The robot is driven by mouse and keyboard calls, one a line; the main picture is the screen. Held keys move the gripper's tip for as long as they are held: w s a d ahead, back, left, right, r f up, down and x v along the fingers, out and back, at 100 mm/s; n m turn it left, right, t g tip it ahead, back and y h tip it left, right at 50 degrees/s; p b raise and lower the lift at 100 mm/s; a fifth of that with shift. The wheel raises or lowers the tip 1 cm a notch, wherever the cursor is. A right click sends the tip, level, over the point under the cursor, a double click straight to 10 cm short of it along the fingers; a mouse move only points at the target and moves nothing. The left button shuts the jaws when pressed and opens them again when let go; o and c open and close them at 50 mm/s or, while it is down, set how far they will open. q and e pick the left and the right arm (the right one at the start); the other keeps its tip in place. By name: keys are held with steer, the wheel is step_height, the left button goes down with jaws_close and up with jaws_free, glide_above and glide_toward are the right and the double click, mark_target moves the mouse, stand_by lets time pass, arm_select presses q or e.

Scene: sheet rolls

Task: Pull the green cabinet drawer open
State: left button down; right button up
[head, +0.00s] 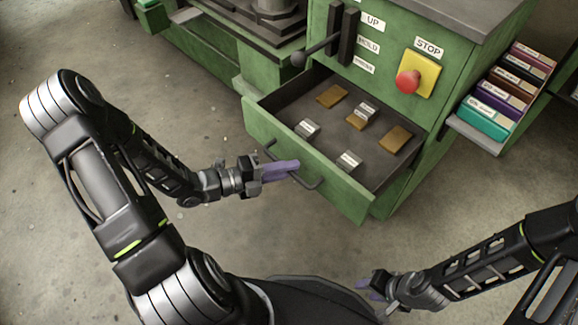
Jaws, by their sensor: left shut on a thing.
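The green cabinet (455,88) stands at the upper right of the head view. Its drawer (345,190) is pulled out, and its dark inside shows several small brown and grey blocks. A dark bar handle (312,184) runs across the drawer's green front. My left gripper (294,166) is at the drawer front with its purple fingers shut on the handle. The exact contact is partly hidden by the fingers. My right gripper (362,287) is low in the view, apart from the drawer, with its purple fingertips seen small; its gap is hard to judge.
A red stop button (408,81) on a yellow plate and a black lever (318,50) sit on the cabinet front above the drawer. A side shelf with several coloured binders (498,97) juts out at the right. The concrete floor (255,245) before the drawer is clear.

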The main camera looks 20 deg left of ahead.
arm_select(q)
steer(key=c, duration=1.5)
jaws_free()
steer(key=shift+o, duration=0.2)
steer(key=p+v, duration=0.1)
steer(key=v, duration=0.6)
steer(key=shift+s+a+p, duration=0.25)
steer(key=shift+p, duration=0.05)
